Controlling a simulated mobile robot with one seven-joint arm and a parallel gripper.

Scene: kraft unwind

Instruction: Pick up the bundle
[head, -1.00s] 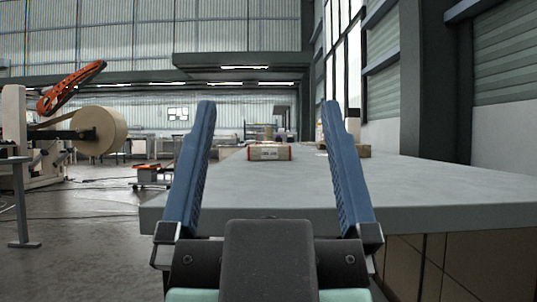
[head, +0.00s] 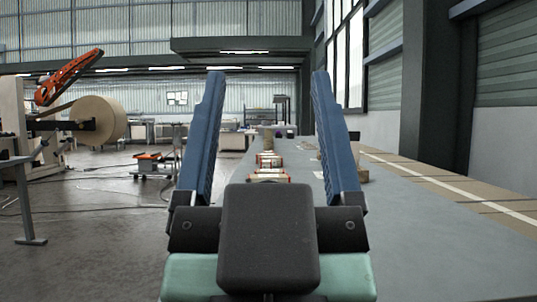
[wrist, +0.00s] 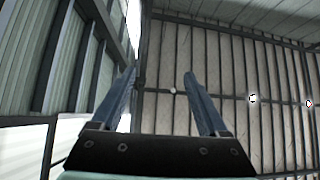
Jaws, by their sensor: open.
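My gripper (head: 268,80) is open and empty in the head view, its two blue fingers pointing up and spread wide. Between the fingers, farther off on the long grey table (head: 395,240), lie small pale packs with red ends. The nearer pack (head: 268,176) is partly hidden behind my gripper, and another pack (head: 269,160) lies behind it. I cannot tell which of them is the bundle. In the wrist view my gripper (wrist: 160,72) is open, with only walls and roof beyond it.
A small brown block (head: 362,176) sits right of the right finger. Brown sheeting with a pale stripe (head: 440,185) runs along the table's right side. A machine with a large kraft roll (head: 97,121) stands at the left.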

